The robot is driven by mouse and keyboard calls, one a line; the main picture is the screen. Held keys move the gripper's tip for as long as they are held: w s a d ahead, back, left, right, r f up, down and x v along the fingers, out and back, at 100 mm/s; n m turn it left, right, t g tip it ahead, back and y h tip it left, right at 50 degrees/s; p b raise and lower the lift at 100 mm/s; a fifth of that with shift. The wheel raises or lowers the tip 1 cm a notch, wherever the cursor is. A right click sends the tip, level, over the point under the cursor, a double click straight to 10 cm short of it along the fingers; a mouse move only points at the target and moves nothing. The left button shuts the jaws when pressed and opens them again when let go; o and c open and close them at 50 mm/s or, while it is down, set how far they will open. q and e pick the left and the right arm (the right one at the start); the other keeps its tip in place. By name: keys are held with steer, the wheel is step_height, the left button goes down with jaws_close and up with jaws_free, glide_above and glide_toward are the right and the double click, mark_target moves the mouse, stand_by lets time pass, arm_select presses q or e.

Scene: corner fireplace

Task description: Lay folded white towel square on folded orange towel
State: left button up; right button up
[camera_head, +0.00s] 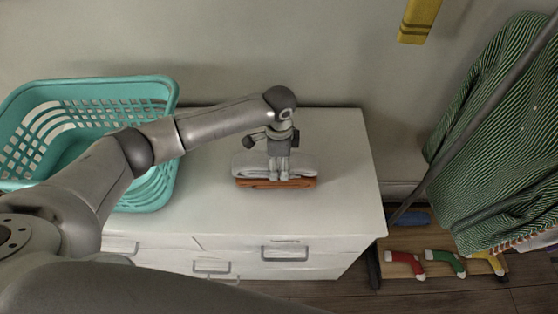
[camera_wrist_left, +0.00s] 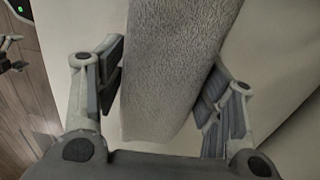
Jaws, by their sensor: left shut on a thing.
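The folded white towel (camera_head: 246,164) sits over the folded orange towel (camera_head: 255,184) on the white dresser top. In the head view the white one looks roughly lined up with the orange one, whose front edge shows below it. My left gripper (camera_head: 280,176) reaches down from above and is shut on the white towel near its middle. In the left wrist view the white towel (camera_wrist_left: 175,70) fills the space between the two fingers (camera_wrist_left: 165,95). I cannot tell whether the towels touch. The orange towel is hidden in the wrist view. My right gripper is not in view.
A teal laundry basket (camera_head: 165,185) stands at the left of the white dresser (camera_head: 345,170). A green striped cloth (camera_head: 490,130) hangs at the right, above a low shelf with colored socks (camera_head: 445,262). A yellow cloth (camera_head: 418,18) is at the top. The dresser's right side is clear.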

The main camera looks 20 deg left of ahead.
arm_select(q)
steer(key=shift+f, duration=0.5)
steer(key=o, duration=1.2)
step_height(320, 180, up, 12)
steer(key=shift+f, duration=0.1)
